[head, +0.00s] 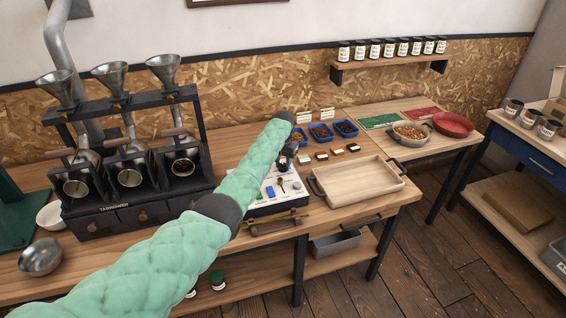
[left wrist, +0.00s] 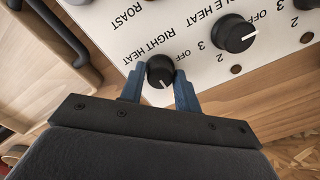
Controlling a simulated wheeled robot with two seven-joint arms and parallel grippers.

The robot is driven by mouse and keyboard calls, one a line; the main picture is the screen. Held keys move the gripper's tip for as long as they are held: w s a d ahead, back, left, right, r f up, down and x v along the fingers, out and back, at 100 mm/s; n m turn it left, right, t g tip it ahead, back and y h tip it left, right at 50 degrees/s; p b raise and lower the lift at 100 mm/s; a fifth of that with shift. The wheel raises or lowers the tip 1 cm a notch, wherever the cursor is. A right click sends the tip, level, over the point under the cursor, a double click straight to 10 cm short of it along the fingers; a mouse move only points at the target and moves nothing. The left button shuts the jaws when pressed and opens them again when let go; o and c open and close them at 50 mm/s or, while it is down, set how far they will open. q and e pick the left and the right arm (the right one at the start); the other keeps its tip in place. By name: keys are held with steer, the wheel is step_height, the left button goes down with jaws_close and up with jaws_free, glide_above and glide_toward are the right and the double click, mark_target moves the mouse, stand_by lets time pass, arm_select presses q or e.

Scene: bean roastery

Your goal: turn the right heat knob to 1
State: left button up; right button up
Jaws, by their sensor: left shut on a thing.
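The white control panel (head: 264,202) is on the bench in the head view, partly hidden by my left arm. In the left wrist view the panel (left wrist: 185,25) appears upside down. The right heat knob (left wrist: 160,70), black and round with a white pointer line, sits beside the words RIGHT HEAT. My left gripper (left wrist: 160,84) is shut on this knob, one blue finger on each side. The pointer faces the lower part of the picture; I cannot tell which number it meets, as the fingers cover part of the scale. My right gripper is not in view.
The middle heat knob (left wrist: 235,33) is close beside the held one. A wooden tray (head: 359,182) lies right of the panel, with blue bean trays (head: 321,133) behind. The roaster (head: 128,170) with several funnels stands to the left.

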mark_target(283, 164)
arm_select(q)
steer(key=n, duration=0.3)
steer(key=shift+r+p, duration=0.15)
steer(key=shift+p, duration=0.15)
steer(key=shift+n, duration=1.3)
steer(key=o, duration=0.9)
steer(key=shift+o, duration=0.4)
steer(key=shift+r, duration=0.15)
step_height(283, 164, up, 6)
steer(key=shift+w+f+b, duration=0.1)
steer(key=shift+b, duration=0.9)
steer(key=shift+r, duration=0.75)
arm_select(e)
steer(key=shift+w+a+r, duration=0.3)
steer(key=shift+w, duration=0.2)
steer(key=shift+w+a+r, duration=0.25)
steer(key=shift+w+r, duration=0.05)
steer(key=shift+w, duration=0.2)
